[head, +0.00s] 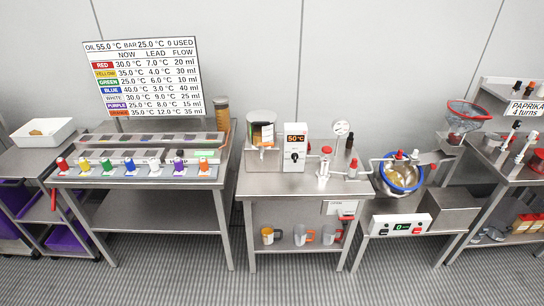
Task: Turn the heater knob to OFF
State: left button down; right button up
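The heater is a white upright box (290,147) on the middle steel table, with an orange-lit display (296,139) reading 50 °C. A small dark round knob (294,157) sits on its front below the display. The markings around the knob are too small to read, so I cannot tell which setting it points to. Neither of my grippers is in the head view, and nothing covers the knob.
A blue-rimmed bowl (401,176) is farther right. The grey floor in front (300,285) is clear.

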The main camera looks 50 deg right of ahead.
aim_at(294, 156)
jog(key=z, duration=0.4)
jog(key=i, duration=0.6)
jog(key=z, duration=0.65)
